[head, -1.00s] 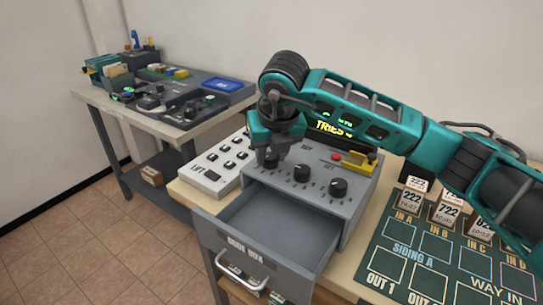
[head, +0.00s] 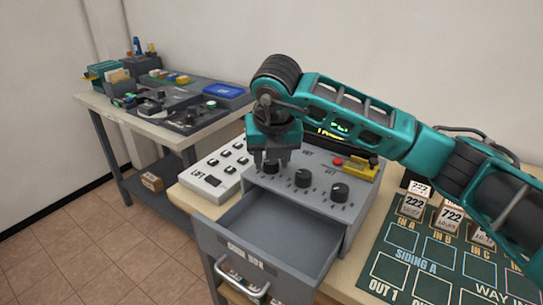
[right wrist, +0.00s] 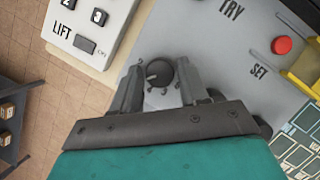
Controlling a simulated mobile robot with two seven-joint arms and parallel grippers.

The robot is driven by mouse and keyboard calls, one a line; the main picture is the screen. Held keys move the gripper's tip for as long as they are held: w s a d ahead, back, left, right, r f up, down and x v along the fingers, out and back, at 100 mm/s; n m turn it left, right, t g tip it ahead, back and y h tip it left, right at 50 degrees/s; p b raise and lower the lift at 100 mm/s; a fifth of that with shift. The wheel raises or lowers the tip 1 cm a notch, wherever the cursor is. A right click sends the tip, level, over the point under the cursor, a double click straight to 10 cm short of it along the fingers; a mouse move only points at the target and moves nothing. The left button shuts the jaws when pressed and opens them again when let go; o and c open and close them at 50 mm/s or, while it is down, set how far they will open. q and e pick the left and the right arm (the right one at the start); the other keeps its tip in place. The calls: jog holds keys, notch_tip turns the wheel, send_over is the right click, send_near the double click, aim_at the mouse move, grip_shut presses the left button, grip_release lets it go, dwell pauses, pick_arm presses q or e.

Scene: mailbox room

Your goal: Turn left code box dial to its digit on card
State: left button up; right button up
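The grey code box (head: 322,206) stands on the table with its drawer (head: 270,232) pulled out and apparently empty. Three black dials sit in a row on its top: the left dial (head: 271,167), the middle dial (head: 303,178) and the right dial (head: 339,192). My right gripper (head: 271,160) points down over the left dial, its fingers apart on either side of it. In the right wrist view the left dial (right wrist: 158,73) lies between the two fingertips, with a pale pointer mark. Whether the fingers touch it I cannot tell. No card with the dial's digit can be made out. My left gripper is out of view.
A white LIFT keypad (head: 213,172) stands left of the box. A red button (head: 338,162) and a yellow part (head: 362,171) are at its back right. A green siding board (head: 425,258) with numbered blocks lies right. Another table (head: 100,104) holds trays at the back left.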

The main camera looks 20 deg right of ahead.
jog(key=shift+o, duration=1.2)
jog(key=shift+r, duration=0.1)
jog(key=v, duration=1.2)
jog(key=shift+s+r, duration=0.15)
jog(key=shift+r, duration=0.2)
